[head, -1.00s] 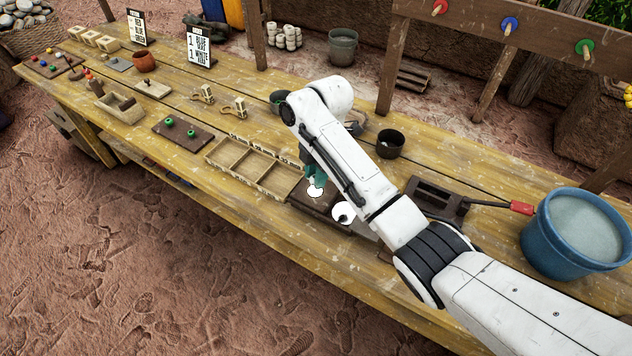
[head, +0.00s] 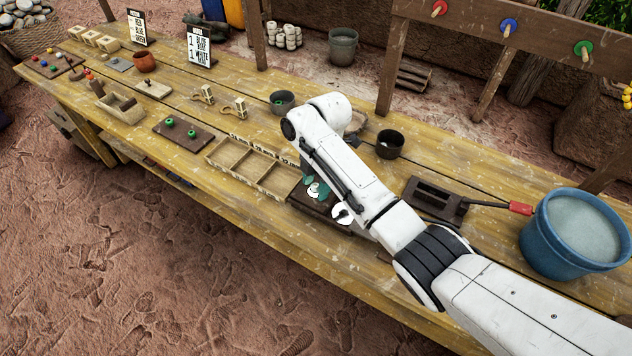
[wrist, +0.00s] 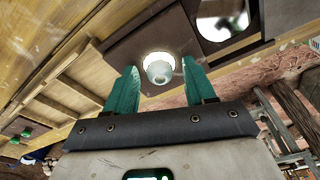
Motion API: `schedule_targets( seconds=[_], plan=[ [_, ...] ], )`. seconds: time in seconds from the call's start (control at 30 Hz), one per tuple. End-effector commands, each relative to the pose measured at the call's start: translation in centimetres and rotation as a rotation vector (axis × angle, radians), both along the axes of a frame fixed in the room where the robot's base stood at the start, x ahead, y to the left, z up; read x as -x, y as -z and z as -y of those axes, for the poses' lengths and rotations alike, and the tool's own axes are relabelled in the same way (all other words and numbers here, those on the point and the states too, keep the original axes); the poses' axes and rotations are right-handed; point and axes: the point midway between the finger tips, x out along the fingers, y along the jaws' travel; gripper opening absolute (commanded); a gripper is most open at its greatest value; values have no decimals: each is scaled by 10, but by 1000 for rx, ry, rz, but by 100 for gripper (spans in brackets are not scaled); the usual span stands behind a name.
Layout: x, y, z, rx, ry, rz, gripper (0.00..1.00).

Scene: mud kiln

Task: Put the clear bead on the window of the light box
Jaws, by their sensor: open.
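The clear bead (wrist: 159,73) looks pale and translucent in the wrist view. It stands between my fingers, over the lower part of the bright round window (wrist: 157,58) of the dark brown light box (wrist: 125,48), and appears to rest on it. My gripper (wrist: 160,84) has its two teal fingers apart, one on each side of the bead, with gaps between. In the head view my gripper (head: 312,185) is low over the light box (head: 303,198), and its fingers partly cover the white window. The bead cannot be made out there.
A divided wooden tray (head: 228,156) is at left. A dark cup (head: 390,143), a grey bowl (head: 283,101), a dark slotted block (head: 435,199) and a blue bucket (head: 573,234) stand around my arm.

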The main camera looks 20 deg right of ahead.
Motion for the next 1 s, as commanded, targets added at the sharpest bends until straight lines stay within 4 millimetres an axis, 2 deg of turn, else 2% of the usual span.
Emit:
schedule_targets(
  seconds=[0.27,0.37,0.8,1.0],
  plan=[
    [-1,-8,1,-1,-1,2,55],
    [-2,-21,3,-1,0,4,55],
    [-4,-111,16,1,1,1,55],
    [-5,-122,17,0,0,1,55]
  ],
)
